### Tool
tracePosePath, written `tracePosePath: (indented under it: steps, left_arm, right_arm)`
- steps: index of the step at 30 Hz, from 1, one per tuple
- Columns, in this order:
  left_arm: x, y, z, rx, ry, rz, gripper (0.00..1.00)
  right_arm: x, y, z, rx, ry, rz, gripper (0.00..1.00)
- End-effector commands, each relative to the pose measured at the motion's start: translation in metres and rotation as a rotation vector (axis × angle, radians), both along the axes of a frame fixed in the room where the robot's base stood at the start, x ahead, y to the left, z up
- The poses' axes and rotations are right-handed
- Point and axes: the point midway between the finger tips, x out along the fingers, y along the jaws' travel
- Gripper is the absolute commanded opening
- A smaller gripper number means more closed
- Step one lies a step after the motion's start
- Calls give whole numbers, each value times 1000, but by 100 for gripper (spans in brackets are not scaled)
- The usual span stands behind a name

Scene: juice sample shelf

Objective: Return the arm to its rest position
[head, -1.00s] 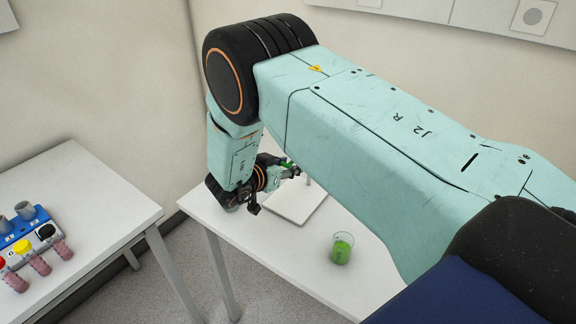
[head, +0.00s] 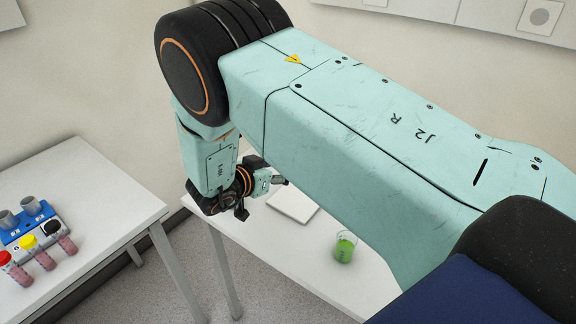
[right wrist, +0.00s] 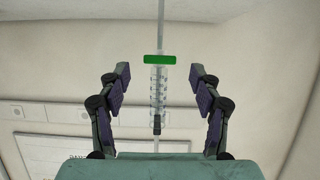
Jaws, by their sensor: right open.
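My right arm crosses the head view, its upper link large in front. Its gripper (head: 278,182) shows small in the head view, above the back of the white table. In the right wrist view the gripper's two fingers (right wrist: 159,78) are spread wide. A clear, graduated syringe-like tube (right wrist: 158,85) with a green band appears upright between them. Gaps show on both sides of it, so neither finger touches it. A thin rod rises above it. My left gripper is in neither view.
A beaker of green liquid (head: 344,248) and a pale flat plate (head: 293,206) are on the white table (head: 290,258). A second table (head: 95,190) at left holds a blue and white rack (head: 28,230) with several capped tubes. Bare floor lies between the tables.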

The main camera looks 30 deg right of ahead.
Motion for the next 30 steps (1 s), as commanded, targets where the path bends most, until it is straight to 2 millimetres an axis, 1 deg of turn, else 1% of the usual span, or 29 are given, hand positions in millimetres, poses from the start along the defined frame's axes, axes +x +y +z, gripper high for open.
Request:
tracePosePath:
  steps: [1, 3, 7, 30]
  left_arm:
    - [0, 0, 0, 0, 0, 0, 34]
    - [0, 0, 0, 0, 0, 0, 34]
    - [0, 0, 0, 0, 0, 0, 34]
    - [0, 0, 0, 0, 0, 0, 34]
  right_arm:
    - [-2, 6, 3, -1, -1, 3, 64]
    - [-4, 12, 5, -1, 1, 3, 64]
    - [-7, 17, 8, 0, 0, 0, 64]
    - [-8, 19, 7, 0, 0, -1, 64]
